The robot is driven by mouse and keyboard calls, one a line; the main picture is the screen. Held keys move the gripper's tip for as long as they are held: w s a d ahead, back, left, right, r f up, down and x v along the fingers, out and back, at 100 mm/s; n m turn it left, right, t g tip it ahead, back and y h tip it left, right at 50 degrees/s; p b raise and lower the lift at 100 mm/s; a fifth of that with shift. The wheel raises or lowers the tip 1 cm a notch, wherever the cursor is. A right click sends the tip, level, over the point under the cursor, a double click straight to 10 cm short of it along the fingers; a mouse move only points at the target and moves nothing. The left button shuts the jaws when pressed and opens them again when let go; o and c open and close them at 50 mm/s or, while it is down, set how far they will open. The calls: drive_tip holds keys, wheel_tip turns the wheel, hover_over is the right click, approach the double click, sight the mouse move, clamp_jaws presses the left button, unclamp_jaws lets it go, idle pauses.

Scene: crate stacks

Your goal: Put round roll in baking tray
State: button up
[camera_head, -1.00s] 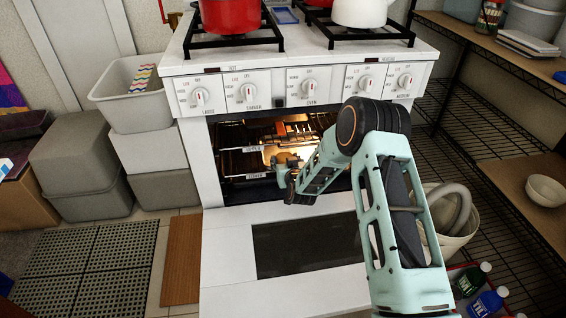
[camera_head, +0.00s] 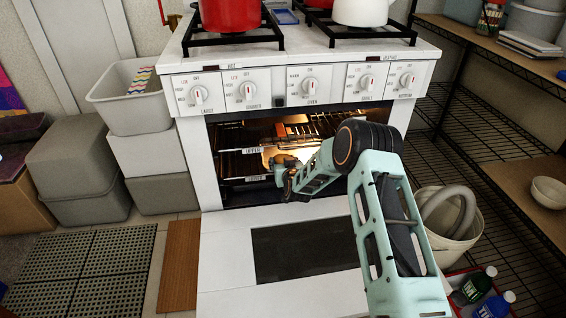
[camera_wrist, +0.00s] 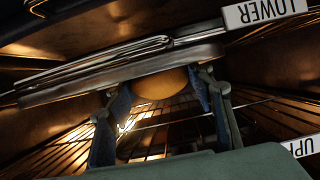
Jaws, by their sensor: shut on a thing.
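The round roll (camera_wrist: 160,83) is orange-brown and shows in the wrist view between the two fingertips of my gripper (camera_wrist: 157,92). The fingers are shut on it, one at each side. A long grey metal edge (camera_wrist: 120,77), which looks like the baking tray's rim, crosses the wrist view in front of the roll and hides part of it. I cannot tell whether the roll touches it. In the head view my gripper (camera_head: 285,172) is inside the oven opening, and the roll cannot be made out there.
The oven (camera_head: 205,165) has its door (camera_head: 225,250) folded down flat in front. Wire racks (camera_head: 240,140) with UPPER and LOWER labels surround the gripper closely. A bucket (camera_head: 455,245) stands right of the door, and stacked bins (camera_head: 140,150) stand left.

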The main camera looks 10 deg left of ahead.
drive_tip(key=shift+f, duration=0.2)
drive_tip(key=o, duration=1.1)
drive_tip(key=shift+o, duration=0.2)
drive_tip(key=shift+r, duration=0.2)
drive_tip(key=shift+s+r, duration=0.15)
drive_tip(key=shift+s, duration=0.1)
drive_tip(key=p+v, duration=0.3)
drive_tip(key=v, duration=0.8)
drive_tip(key=shift+s+p, duration=0.25)
drive_tip(key=shift+p, duration=0.15)
drive_tip(key=shift+d, duration=0.1)
